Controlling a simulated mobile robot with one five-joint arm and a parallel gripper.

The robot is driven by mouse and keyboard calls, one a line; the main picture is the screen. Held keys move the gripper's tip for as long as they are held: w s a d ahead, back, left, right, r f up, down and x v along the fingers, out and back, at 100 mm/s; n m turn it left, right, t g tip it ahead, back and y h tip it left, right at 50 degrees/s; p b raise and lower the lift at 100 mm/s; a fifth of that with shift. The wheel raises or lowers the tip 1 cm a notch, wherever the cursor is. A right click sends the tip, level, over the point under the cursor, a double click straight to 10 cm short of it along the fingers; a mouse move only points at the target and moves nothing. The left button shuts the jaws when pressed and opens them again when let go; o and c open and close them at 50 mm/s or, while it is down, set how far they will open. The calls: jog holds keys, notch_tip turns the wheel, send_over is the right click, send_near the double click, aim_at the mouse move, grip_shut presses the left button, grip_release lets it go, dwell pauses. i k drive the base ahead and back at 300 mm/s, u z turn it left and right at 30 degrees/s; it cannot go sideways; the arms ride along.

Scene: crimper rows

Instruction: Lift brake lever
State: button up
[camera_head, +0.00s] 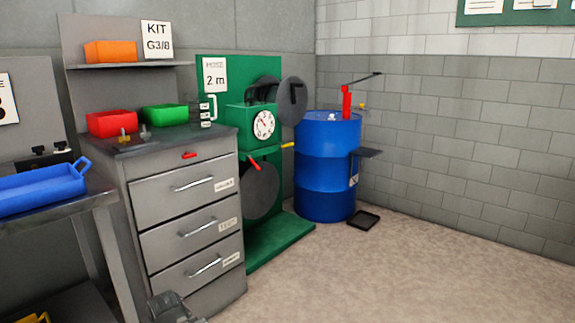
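A green machine (262,218) with a round white dial (264,125) and dark grey discs stands left of the blue drum. A short red lever (254,163) sticks out above its lower disc, sloping down to the right. A short yellow lever (288,145) sticks out to the right, nearly level. No label shows which of these is the brake lever. My gripper (172,308) seems to be the grey part at the bottom edge, in front of the drawer cabinet. It is well apart from both levers. Its fingers cannot be made out.
A grey drawer cabinet (190,185) with red and green bins on top stands left of the machine. A bench with a blue tray (40,190) is at far left. A blue drum (325,170) and black floor tray (363,219) stand right. The floor at right is clear.

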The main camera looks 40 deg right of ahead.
aim_at(249, 157)
jog(key=z, duration=0.3)
jog(key=i, duration=1)
jog(key=u, duration=0.05)
